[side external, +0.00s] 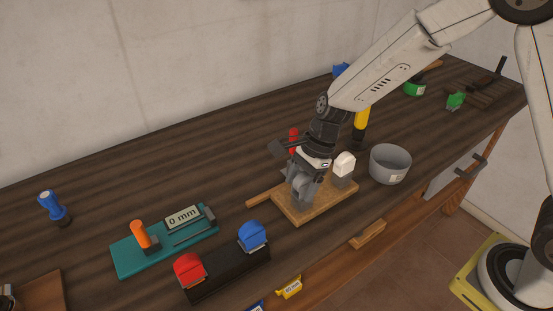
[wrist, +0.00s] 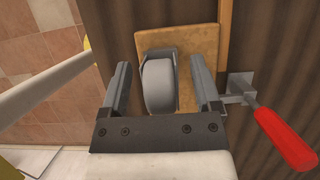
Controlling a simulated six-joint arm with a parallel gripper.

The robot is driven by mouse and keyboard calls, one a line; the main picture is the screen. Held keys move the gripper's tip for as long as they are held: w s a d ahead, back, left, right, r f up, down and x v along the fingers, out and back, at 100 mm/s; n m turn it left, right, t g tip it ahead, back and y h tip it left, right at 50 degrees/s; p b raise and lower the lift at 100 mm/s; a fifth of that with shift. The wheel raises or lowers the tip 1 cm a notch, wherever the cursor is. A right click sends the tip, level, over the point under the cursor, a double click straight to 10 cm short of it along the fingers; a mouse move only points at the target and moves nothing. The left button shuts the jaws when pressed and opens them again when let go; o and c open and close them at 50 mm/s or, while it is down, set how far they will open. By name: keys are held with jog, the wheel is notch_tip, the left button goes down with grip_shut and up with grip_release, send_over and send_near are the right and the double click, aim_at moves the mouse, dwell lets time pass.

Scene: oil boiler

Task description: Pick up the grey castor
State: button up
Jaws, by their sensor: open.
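The grey castor (wrist: 158,84) stands on a wooden board (wrist: 190,40). In the wrist view its wheel sits between the two fingers of my gripper (wrist: 158,82), with a gap on either side. In the side external view my gripper (side external: 303,180) points down over the wooden board (side external: 318,208) and hides much of the castor. The gripper is open and does not visibly touch the castor. A white-topped grey piece (side external: 344,166) stands on the board to the right of the gripper.
A grey bowl (side external: 390,164) stands right of the board. A black holder with red and blue pieces (side external: 228,272) and a teal base (side external: 130,258) lie left. The worktop's front edge is close to the board.

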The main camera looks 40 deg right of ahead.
grip_shut()
jog(key=shift+r, duration=0.2)
dwell(0.3)
jog(key=shift+r, duration=0.55)
jog(key=s+d+r, duration=0.3)
jog(key=s+r, duration=0.8)
jog(key=s, duration=0.2)
jog(key=shift+s+d+r, duration=0.25)
jog(key=shift+d, duration=0.05)
